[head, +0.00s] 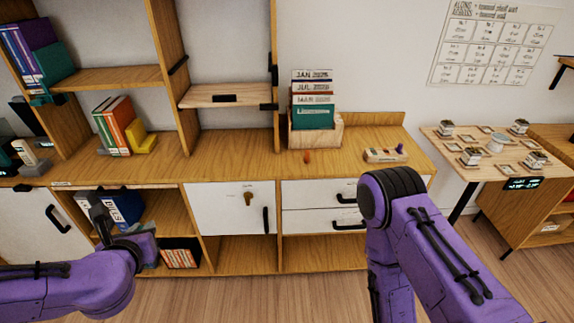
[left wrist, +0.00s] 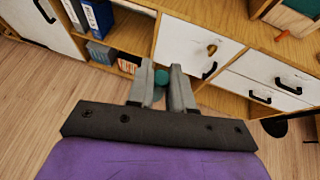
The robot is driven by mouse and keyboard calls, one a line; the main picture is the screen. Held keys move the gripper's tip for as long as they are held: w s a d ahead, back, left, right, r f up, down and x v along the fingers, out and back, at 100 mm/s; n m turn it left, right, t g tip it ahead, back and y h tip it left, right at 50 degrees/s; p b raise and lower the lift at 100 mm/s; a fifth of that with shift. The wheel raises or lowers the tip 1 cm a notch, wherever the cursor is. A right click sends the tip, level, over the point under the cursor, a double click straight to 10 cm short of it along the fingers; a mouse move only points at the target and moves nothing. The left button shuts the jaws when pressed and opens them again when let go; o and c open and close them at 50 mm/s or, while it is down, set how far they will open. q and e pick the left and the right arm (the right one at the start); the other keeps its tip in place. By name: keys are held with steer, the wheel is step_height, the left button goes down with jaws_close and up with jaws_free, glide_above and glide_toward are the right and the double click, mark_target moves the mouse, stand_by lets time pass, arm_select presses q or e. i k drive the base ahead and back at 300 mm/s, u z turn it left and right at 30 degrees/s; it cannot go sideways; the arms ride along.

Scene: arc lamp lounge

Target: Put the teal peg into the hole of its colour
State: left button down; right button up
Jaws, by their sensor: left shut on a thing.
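A teal peg (left wrist: 161,77) shows between the two grey fingers of my left gripper (left wrist: 162,90) in the left wrist view; the gripper is shut on it. In the head view my left gripper (head: 101,218) is at the lower left, in front of the lower open shelf, below the cabinet top. The peg is hard to make out there. A small light wooden block (head: 385,156) lies on the cabinet top at the right, with a purple peg standing at its right end. Its holes are too small to tell apart. My right arm shows, but its gripper is out of view.
Shelf uprights and a small shelf (head: 226,95) rise behind. Drawers and a door with a key (head: 248,199) are below. A side table (head: 480,170) stands right.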

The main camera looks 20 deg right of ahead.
mark_target(371, 155)
steer(key=z, duration=0.65)
steer(key=i, duration=0.45)
steer(key=z, duration=0.45)
